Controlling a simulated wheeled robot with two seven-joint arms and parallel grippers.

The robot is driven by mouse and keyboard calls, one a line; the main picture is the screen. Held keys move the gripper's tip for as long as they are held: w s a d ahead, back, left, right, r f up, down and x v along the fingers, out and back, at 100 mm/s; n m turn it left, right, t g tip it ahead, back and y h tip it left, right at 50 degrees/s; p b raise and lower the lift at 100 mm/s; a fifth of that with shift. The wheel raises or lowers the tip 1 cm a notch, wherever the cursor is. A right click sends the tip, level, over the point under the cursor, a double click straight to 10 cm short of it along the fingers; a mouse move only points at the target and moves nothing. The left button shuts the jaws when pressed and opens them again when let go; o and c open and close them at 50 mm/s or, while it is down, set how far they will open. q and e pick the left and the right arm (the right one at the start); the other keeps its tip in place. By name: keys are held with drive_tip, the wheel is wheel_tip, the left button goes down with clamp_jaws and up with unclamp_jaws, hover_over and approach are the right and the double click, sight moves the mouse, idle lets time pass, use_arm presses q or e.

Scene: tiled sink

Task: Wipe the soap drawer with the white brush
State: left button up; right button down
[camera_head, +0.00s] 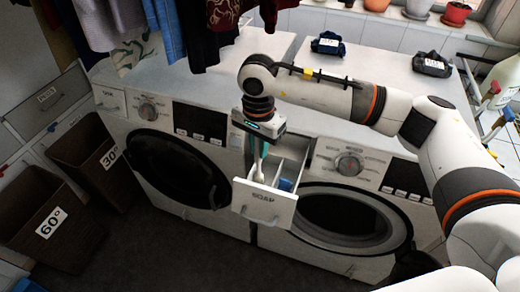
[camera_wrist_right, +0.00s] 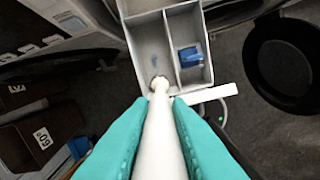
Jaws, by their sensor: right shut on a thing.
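The soap drawer (camera_head: 266,205) is pulled out from the right washing machine, with "SOAP" on its front. My right gripper (camera_head: 259,147) is above the drawer, shut on the white brush (camera_head: 259,172), which points down into it. In the right wrist view the teal fingers (camera_wrist_right: 158,112) close on the brush handle (camera_wrist_right: 160,135). The brush's far end reaches the near end of the drawer's left, larger compartment (camera_wrist_right: 153,45); whether it touches the floor I cannot tell. A blue piece (camera_wrist_right: 189,56) lies in a right compartment. My left gripper is not in view.
Two washing machines stand side by side, the left one (camera_head: 175,160) with a dark round door. Clothes (camera_head: 200,30) hang above it. Brown bins (camera_head: 45,215) marked 60° and 30° stand at left. Two dark folded items (camera_head: 328,45) lie on the right machine's top.

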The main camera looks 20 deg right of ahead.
drive_tip(key=shift+s+a+r, duration=0.1)
drive_tip(key=shift+s+r, duration=0.05)
drive_tip(key=shift+r, duration=0.8)
drive_tip(key=shift+r+p, duration=0.4)
drive_tip(key=shift+r, duration=0.05)
